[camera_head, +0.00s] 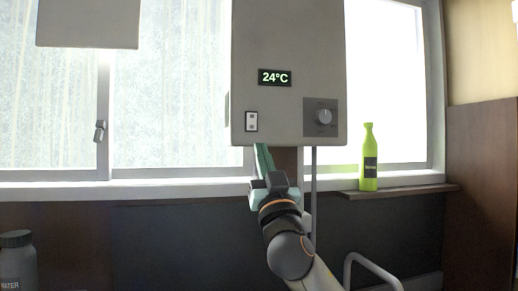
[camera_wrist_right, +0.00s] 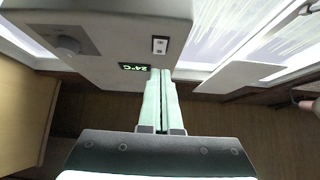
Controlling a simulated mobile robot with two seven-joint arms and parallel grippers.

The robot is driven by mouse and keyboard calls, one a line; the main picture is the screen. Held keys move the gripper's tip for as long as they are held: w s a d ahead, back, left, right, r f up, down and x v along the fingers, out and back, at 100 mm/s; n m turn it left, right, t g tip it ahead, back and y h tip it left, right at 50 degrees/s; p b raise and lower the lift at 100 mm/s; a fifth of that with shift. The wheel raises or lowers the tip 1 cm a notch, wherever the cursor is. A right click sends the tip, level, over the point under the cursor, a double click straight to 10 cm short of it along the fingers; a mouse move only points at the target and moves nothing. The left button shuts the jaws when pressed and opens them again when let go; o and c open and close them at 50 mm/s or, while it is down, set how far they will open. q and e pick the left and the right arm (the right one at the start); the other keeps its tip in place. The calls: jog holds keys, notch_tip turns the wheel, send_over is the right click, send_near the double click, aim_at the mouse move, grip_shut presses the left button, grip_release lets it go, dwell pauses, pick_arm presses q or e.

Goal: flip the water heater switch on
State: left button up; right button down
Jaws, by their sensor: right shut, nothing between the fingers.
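The water heater (camera_head: 288,50) is a grey box on the wall in front of the window, with a display (camera_head: 275,77) reading 24°C. Its switch (camera_head: 251,121) is a small white rocker in a dark frame at the lower left of the front face. It also shows in the right wrist view (camera_wrist_right: 160,45). My right gripper (camera_head: 262,147) is shut and empty, its pale green fingers pointing up just below the switch, near the heater's bottom edge. In the right wrist view the fingertips (camera_wrist_right: 161,72) lie beside the display and short of the switch. My left gripper is not in view.
A round knob (camera_head: 323,116) sits right of the switch. A pipe (camera_head: 313,180) runs down below the heater. A green bottle (camera_head: 369,158) stands on the sill at right. A grey bottle (camera_head: 18,262) is at lower left. A grey box (camera_head: 88,22) hangs at upper left.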

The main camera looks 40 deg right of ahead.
jog(key=v, duration=0.1)
jog(key=b+v, duration=0.1)
jog(key=v, duration=0.3)
jog(key=shift+w+d+f, duration=0.2)
jog(key=shift+w+f, duration=0.15)
jog(key=shift+r, duration=0.1)
